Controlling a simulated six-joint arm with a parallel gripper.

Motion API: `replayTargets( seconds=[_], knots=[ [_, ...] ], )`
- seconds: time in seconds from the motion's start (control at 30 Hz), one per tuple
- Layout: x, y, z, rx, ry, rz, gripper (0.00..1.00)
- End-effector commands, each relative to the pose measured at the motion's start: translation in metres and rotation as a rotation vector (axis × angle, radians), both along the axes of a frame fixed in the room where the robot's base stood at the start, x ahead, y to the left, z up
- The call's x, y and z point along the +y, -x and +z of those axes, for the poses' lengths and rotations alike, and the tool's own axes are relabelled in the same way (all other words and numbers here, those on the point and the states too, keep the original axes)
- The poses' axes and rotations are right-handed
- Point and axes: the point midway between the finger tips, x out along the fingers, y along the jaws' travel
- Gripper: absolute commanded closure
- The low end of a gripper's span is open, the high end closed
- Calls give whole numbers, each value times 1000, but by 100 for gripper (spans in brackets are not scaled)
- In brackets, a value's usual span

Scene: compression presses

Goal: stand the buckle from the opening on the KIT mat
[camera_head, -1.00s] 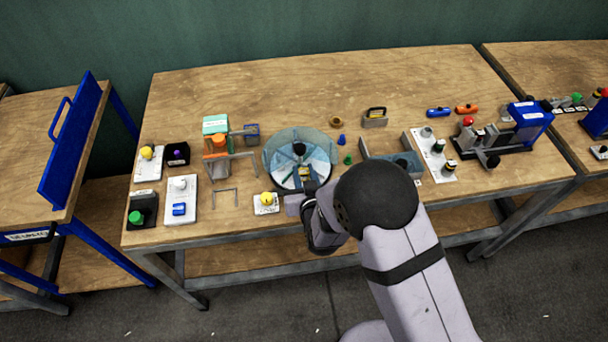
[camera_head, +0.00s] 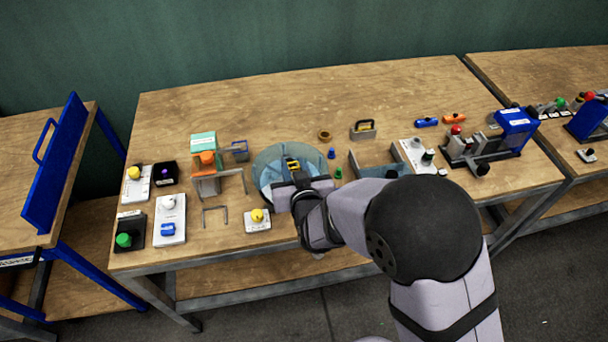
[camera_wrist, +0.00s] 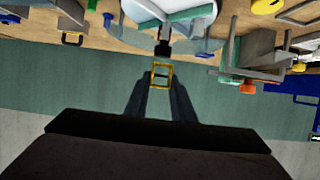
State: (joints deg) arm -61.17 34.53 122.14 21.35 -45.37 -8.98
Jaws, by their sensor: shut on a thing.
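The buckle is a small yellow rectangular frame (camera_wrist: 161,67) at the tips of my gripper (camera_wrist: 160,80) in the wrist view. My gripper is shut on it. In the head view the buckle (camera_head: 292,162) shows as a small yellow and black piece over the round clear-walled dish (camera_head: 262,160). My gripper (camera_head: 292,176) reaches over the dish's near side and hides much of its inside, including any opening. In the wrist view the dish's white floor (camera_wrist: 190,22) lies beyond the buckle. I cannot read a KIT label, so I cannot tell which mat it is.
A white plate with a yellow knob (camera_head: 257,220) lies at the front edge, left of my gripper. A grey frame (camera_head: 238,176) stands left of the dish. Small blue (camera_head: 331,153) and green (camera_head: 338,172) pieces stand to its right. The table's back middle is clear.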

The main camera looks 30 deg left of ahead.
Motion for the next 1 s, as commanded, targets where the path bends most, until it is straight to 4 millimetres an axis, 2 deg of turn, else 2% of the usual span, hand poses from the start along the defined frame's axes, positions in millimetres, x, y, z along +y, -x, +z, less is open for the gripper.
replayTargets(
  seconds=[0.17, 0.37, 0.6, 0.67, 0.8, 0.9, 1.0],
  knots=[
    [-6, -11, -9, 0, -1, -22, 98],
    [-22, -41, 1, -4, -8, -82, 98],
    [-77, -72, 9, 1, -3, -263, 98],
    [-93, -75, 8, 0, -1, -312, 98],
    [-120, -73, -9, 3, 6, -392, 98],
    [-130, -74, -15, 0, 2, -409, 98],
    [-128, -74, -14, 0, 0, -395, 98]
  ],
)
